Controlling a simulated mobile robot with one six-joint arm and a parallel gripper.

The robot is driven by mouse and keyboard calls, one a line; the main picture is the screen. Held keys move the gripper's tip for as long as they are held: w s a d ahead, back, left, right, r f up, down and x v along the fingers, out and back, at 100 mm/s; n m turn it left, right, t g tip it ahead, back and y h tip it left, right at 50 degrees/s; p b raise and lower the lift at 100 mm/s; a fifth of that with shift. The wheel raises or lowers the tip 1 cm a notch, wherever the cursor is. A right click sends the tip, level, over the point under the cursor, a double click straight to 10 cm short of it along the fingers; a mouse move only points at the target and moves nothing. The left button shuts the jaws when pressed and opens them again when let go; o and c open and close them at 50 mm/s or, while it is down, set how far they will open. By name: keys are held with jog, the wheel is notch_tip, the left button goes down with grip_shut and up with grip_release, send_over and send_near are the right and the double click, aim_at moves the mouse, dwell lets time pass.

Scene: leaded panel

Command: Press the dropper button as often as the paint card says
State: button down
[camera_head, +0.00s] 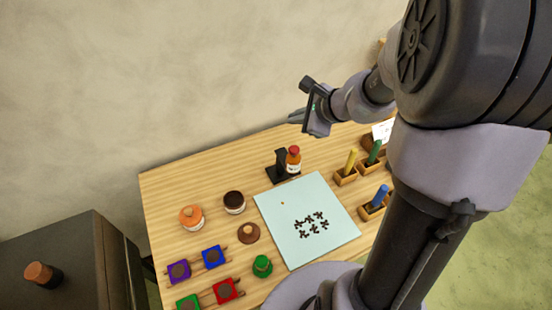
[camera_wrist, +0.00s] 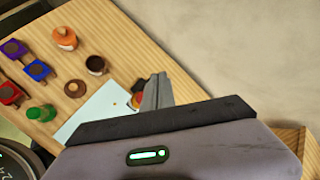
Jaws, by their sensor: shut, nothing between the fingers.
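Wooden holders with yellow (camera_head: 351,161), green and blue sticks stand right.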

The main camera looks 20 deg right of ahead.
jog(key=shift+s+d, duration=0.15)
jog(key=shift+d, duration=0.3)
jog(key=shift+d+f, duration=0.1)
jog(key=b, duration=0.7)
send_over(297, 151)
notch_tip(297, 151, down, 8)
jog(key=shift+f, duration=0.1)
jog(key=shift+f+b, duration=0.3)
jog(key=shift+b, duration=0.1)
dwell(1.1)
jog(key=shift+f+b, duration=0.4)
jog(key=shift+b, duration=0.1)
